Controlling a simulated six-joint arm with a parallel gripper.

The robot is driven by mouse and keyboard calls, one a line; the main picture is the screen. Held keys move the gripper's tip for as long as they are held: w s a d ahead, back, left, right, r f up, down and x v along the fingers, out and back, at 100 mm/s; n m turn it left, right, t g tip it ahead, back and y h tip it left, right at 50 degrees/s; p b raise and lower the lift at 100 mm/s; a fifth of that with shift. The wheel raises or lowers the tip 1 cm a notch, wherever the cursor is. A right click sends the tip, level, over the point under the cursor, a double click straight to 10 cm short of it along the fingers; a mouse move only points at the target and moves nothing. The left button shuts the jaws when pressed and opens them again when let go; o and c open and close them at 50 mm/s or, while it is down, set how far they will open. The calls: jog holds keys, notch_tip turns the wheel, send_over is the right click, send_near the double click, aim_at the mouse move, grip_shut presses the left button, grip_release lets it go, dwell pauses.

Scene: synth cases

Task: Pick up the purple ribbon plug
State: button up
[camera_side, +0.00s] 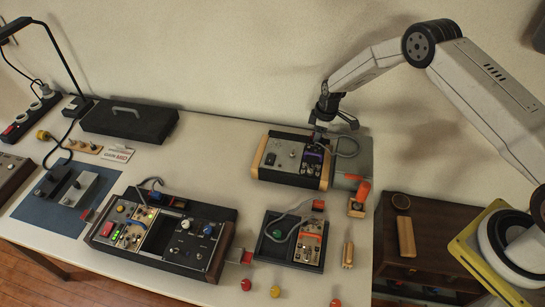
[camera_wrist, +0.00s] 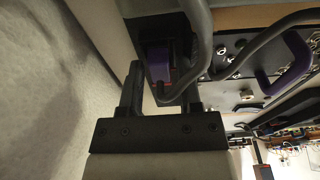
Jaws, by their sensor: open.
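A purple block (camera_wrist: 157,58), which looks like the ribbon plug, sits in a dark housing just beyond my fingertips in the wrist view. Grey cables partly cover it on the right. My gripper (camera_wrist: 162,86) is open, one finger on each side of the block's line, with nothing held between them. In the side view my gripper (camera_side: 337,122) is over the back right part of a wood-sided device (camera_side: 270,158). A purple patch (camera_side: 313,157) shows on that device's panel. I cannot tell whether the fingers touch the plug.
A curved purple strip (camera_wrist: 291,64) lies to the right in the wrist view, over a panel with knobs. A larger console (camera_side: 160,233) and a dark tray (camera_side: 291,240) stand nearer the front. The wall is close behind.

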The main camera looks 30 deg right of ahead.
grip_shut()
jog(key=shift+r, duration=0.2)
jog(key=shift+r, duration=0.5)
jog(key=s+r, duration=1.1)
jog(key=s, duration=0.3)
jog(key=shift+a+r, duration=0.3)
jog(key=shift+a, duration=0.1)
